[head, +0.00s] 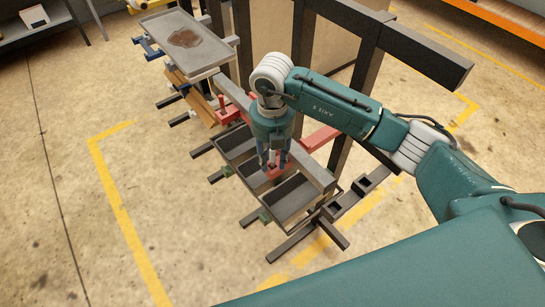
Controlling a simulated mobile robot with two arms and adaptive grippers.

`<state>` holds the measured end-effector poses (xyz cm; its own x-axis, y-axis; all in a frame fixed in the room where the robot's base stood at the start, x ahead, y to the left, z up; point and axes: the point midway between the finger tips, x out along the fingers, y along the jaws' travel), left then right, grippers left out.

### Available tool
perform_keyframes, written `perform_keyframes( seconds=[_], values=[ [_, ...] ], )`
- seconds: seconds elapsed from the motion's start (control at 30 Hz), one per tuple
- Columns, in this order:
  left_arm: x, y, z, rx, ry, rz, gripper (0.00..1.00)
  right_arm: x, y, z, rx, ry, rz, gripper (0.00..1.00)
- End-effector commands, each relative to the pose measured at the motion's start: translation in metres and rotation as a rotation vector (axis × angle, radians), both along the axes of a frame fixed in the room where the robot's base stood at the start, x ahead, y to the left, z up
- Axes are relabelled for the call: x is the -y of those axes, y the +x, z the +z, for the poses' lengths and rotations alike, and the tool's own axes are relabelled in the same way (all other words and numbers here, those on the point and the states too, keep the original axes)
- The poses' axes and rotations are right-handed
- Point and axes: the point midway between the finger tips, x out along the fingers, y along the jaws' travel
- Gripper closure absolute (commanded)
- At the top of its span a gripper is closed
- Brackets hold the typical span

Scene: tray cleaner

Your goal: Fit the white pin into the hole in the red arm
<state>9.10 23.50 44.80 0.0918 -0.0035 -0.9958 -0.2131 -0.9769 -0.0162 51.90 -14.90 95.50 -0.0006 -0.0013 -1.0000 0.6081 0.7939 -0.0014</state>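My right gripper (274,165) points down over the dark trays of the rack, with its two fingers apart. A small red part (272,173) shows between and just below the fingertips; I cannot tell whether they touch it. A red arm (321,138) sticks out to the right behind my gripper. Another red piece with an upright post (227,112) sits on the rack to the left. I cannot make out the white pin; it may be hidden by my gripper or too small to see. My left gripper is not in view.
A grey tray with a brown stain (215,54) lies on the rack's far end. Dark posts and a thick beam (425,55) stand behind my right arm. Dark trays (291,197) sit low at the near end. The floor at left (60,200) is clear.

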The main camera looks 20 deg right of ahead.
Motion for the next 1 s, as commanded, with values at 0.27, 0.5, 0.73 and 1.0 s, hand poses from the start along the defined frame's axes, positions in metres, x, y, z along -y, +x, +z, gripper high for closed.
perform_keyframes(
  seconds=[0.27, 0.5, 0.73, 1.0],
  values=[
    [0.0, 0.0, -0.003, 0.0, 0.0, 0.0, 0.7, 0.0, 0.001, 0.012, 0.003, 0.002, 0.0, 0.7],
    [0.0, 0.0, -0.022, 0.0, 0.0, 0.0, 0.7, -0.001, 0.002, 0.062, 0.006, 0.002, 0.001, 0.7],
    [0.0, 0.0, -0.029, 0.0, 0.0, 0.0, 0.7, 0.001, 0.001, 0.107, 0.005, -0.002, 0.0, 0.7],
    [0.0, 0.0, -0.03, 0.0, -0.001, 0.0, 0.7, 0.0, 0.0, 0.124, 0.0, 0.0, -0.001, 0.7]
  ],
)
